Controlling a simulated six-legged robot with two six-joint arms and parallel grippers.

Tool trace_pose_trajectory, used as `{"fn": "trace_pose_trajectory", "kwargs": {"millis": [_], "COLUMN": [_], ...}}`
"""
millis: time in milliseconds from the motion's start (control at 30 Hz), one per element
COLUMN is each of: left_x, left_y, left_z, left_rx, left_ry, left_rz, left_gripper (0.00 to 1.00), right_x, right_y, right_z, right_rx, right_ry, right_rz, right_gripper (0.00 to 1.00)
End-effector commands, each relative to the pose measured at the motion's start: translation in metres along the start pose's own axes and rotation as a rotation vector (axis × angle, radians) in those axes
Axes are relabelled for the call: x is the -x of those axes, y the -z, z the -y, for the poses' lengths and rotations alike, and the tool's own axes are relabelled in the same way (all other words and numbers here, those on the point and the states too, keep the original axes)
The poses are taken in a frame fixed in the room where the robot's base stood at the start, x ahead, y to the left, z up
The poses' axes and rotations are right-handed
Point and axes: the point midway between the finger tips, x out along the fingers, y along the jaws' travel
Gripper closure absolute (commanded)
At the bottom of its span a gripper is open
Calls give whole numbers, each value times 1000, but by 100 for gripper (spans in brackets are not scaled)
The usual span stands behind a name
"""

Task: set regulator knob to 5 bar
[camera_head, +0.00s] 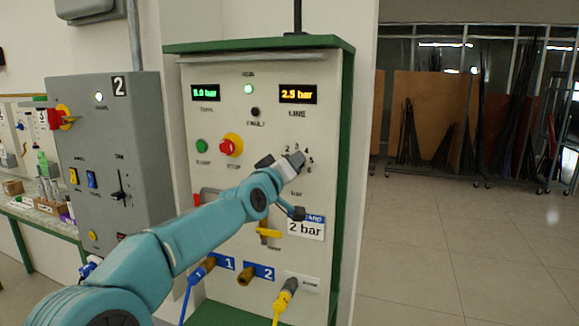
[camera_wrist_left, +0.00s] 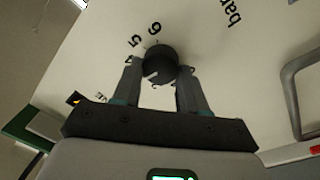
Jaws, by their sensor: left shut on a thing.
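The regulator knob (camera_wrist_left: 160,60) is a round dark knob on the pale panel, ringed by printed numbers. In the wrist view it sits between the two fingers of my left gripper (camera_wrist_left: 158,84), which is shut on it. In the head view my left gripper (camera_head: 291,161) covers the knob, with the scale numbers (camera_head: 309,160) showing above and right of it. I cannot tell which number the knob points to. The LINE display (camera_head: 298,94) glows orange and seems to read 2.5 bar. My right gripper is in neither view.
The panel (camera_head: 222,125) also has a green display (camera_head: 206,93), a green button (camera_head: 202,146), a red stop button (camera_head: 229,147) and a yellow valve handle (camera_head: 268,232). A "2 bar" card (camera_head: 306,228) is below the knob. A grey cabinet (camera_head: 108,150) stands left. Floor at right is clear.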

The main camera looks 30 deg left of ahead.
Motion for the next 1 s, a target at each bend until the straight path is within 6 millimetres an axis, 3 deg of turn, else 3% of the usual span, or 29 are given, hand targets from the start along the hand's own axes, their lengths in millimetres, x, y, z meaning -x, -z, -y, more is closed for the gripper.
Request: {"fn": "trace_pose_trajectory", "kwargs": {"millis": [567, 1000], "left_x": [-1, -1], "left_y": [-2, -1], "left_z": [-2, -4], "left_rx": [-545, -949], "left_ry": [-8, -17], "left_rz": [45, 72], "left_gripper": [88, 88], "right_x": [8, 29], "right_y": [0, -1], "right_z": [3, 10], "right_rx": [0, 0], "right_ry": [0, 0], "right_rz": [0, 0], "right_gripper": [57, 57]}}
